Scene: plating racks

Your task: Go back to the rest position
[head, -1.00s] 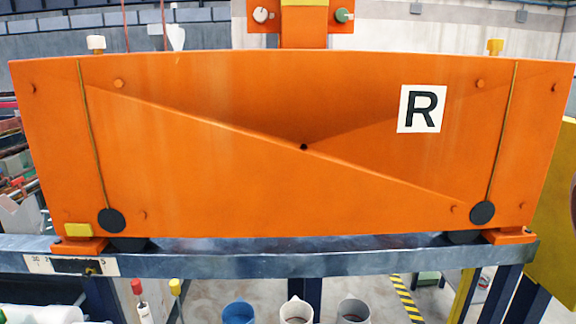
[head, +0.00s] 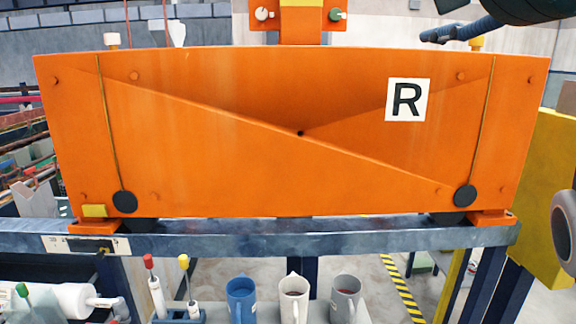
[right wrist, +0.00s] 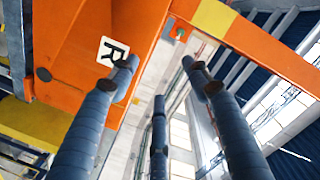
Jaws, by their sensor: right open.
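My right gripper (head: 436,36) shows at the top right of the head view, with one dark finger reaching left above the panel's top right corner. In the right wrist view my right gripper (right wrist: 160,78) has its dark blue fingers spread apart, with nothing between them. My left gripper is in no view. A large orange panel (head: 240,175) marked "R" stands ahead of me on a grey rail (head: 300,237). The panel also shows at the upper left of the right wrist view (right wrist: 70,50), behind a finger.
Below the rail stand a blue mug (head: 241,298), a white mug (head: 293,300) and a grey mug (head: 346,298). A white roll (head: 62,298) lies at the lower left. A yellow panel (head: 553,190) stands at the right. Floor shows behind the mugs.

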